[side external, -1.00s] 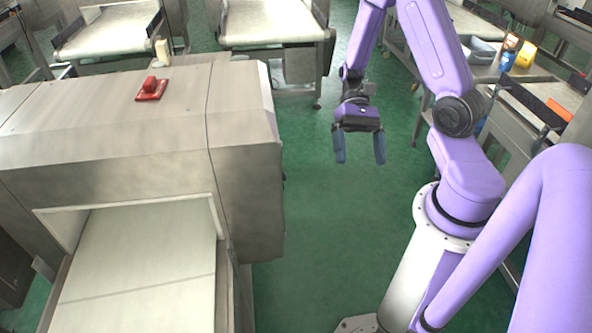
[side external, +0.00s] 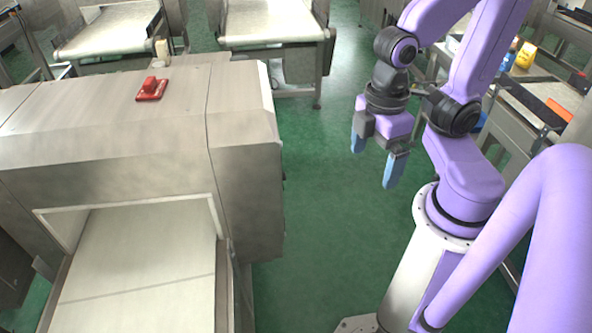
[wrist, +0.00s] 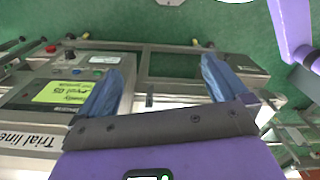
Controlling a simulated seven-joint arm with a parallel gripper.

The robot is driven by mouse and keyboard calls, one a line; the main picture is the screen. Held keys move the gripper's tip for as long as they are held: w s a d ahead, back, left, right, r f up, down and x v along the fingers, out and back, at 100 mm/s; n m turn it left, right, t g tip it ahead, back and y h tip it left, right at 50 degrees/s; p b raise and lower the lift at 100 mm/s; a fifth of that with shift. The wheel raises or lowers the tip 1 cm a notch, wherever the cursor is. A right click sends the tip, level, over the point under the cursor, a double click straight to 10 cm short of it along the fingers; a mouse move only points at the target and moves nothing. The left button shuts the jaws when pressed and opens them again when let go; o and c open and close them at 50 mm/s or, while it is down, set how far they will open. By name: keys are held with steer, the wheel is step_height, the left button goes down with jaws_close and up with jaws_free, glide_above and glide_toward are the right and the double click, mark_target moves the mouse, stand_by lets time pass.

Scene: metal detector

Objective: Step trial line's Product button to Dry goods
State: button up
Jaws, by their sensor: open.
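The trial line's control panel (wrist: 68,75) shows at the left of the wrist view, with a "Trial line" label (wrist: 30,140) below it. I cannot read which is the Product button. My gripper (side external: 374,167) is open and empty, pointing down in the side view. In the wrist view my gripper (wrist: 163,80) has its left finger just right of the panel, covering part of it; neither finger visibly presses a button.
A metal detector housing (side external: 130,120) with a red stop button (side external: 151,89) stands at the left of the side view, apart from my gripper. Benches with bottles (side external: 526,54) stand at the right. Green floor (side external: 325,220) lies open between.

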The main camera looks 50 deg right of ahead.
steer(key=shift+s+a+r+n, duration=0.15)
steer(key=shift+s+r+n, duration=0.05)
steer(key=shift+n, duration=0.1)
jaws_close()
stand_by(1.6)
